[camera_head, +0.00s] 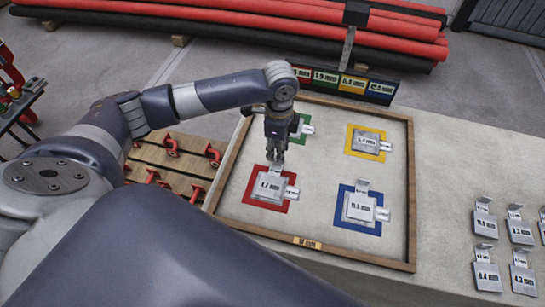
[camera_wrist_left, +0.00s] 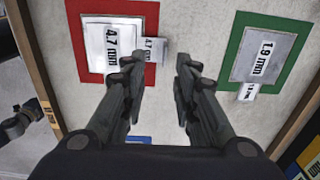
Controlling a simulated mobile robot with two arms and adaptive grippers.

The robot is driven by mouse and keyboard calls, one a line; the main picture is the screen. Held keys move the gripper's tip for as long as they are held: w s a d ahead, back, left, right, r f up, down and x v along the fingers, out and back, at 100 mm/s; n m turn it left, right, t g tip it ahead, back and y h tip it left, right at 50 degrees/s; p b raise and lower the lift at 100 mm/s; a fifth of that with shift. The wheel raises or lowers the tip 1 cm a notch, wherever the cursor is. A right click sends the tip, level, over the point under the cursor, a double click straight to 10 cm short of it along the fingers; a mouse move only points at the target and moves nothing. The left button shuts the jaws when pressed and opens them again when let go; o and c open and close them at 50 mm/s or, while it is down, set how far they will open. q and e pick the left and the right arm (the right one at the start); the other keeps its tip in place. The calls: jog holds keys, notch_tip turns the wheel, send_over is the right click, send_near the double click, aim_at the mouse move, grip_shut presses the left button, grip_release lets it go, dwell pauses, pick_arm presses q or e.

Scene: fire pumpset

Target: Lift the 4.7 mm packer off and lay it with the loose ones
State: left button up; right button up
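The 4.7 mm packer (camera_head: 266,188) is a grey plate on the red square (camera_head: 263,204) of the framed board. In the left wrist view the packer (camera_wrist_left: 108,45) reads 4.7 mm, with a small labelled tab (camera_wrist_left: 154,45) at its side. My left gripper (camera_head: 275,157) points down just behind the packer in the head view. In the left wrist view its fingers (camera_wrist_left: 163,68) are apart with bare board between them; the left-hand fingertip is close to the tab. Loose packers (camera_head: 487,277) lie on the pale surface at the right. My right gripper is not in view.
Other packers lie on the yellow (camera_head: 367,143), blue (camera_head: 360,206) and green squares; the 1.9 mm one (camera_wrist_left: 264,57) is on green. A wooden rim (camera_head: 411,190) surrounds the board. A size-label rack (camera_head: 379,91) stands behind. Pale surface (camera_head: 445,170) between board and loose packers is clear.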

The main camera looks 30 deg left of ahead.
aim_at(272, 178)
pick_arm(q)
jog(key=shift+f, duration=0.4)
jog(key=shift+w+f, duration=0.1)
jog(key=shift+f, duration=0.2)
jog(key=f, duration=0.5)
jog(key=shift+w+d+p, duration=0.15)
jog(key=shift+w+p, duration=0.1)
jog(key=shift+p, duration=0.05)
grip_shut()
jog(key=shift+r, duration=0.1)
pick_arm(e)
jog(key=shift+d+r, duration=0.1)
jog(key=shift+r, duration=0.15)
